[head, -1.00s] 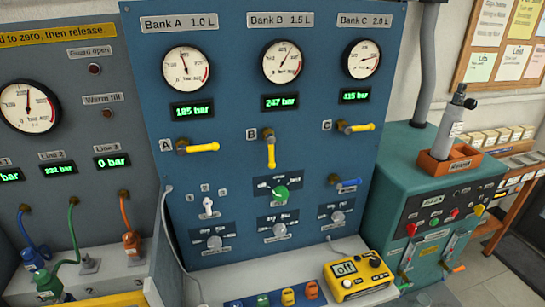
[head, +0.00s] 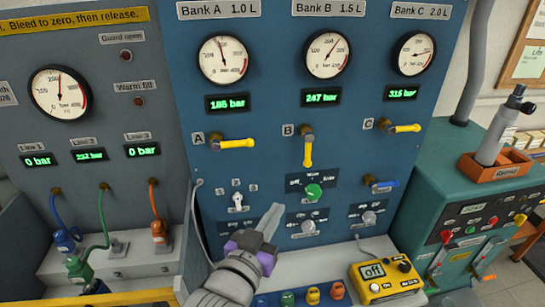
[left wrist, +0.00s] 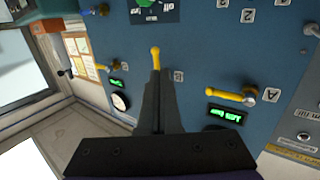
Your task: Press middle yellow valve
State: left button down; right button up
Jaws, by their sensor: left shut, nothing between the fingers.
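The middle yellow valve (head: 307,152), labelled B, is on the blue panel with its handle pointing straight down. Its yellow handle also shows in the left wrist view (left wrist: 155,57), just beyond my fingertips. My left gripper (head: 275,211) is shut and empty, below and left of that handle, with its fingers pointing up. I cannot tell how far it is from the panel; no contact shows in the head view. Yellow valve A (head: 235,143) and yellow valve C (head: 403,128) have handles pointing right. My right gripper is not in view.
A green knob (head: 313,191) and a blue-handled valve (head: 384,184) sit lower on the panel. A yellow meter (head: 385,282) stands on the ledge below. A teal cabinet (head: 430,165) stands at the right, and hoses (head: 103,215) hang at the left.

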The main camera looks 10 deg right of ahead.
aim_at(308, 159)
pick_arm(q)
jog(key=shift+d+r+t+h, duration=0.15)
jog(key=shift+d+r+h, duration=0.05)
jog(key=shift+r, duration=0.35)
jog(key=shift+d+r+t+h, duration=0.15)
jog(key=shift+d+r+h, duration=0.05)
jog(key=shift+r, duration=0.3)
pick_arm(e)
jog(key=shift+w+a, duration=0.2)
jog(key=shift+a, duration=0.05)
pick_arm(q)
jog(key=shift+s, duration=0.1)
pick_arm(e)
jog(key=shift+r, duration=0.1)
pick_arm(q)
jog(key=p+x, duration=0.1)
jog(key=x, duration=1.3)
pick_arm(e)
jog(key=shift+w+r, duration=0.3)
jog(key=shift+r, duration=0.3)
pick_arm(q)
jog(key=shift+f, duration=0.1)
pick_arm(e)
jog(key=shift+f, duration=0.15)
pick_arm(q)
jog(key=shift+d+b, duration=0.2)
jog(key=shift+b, duration=0.1)
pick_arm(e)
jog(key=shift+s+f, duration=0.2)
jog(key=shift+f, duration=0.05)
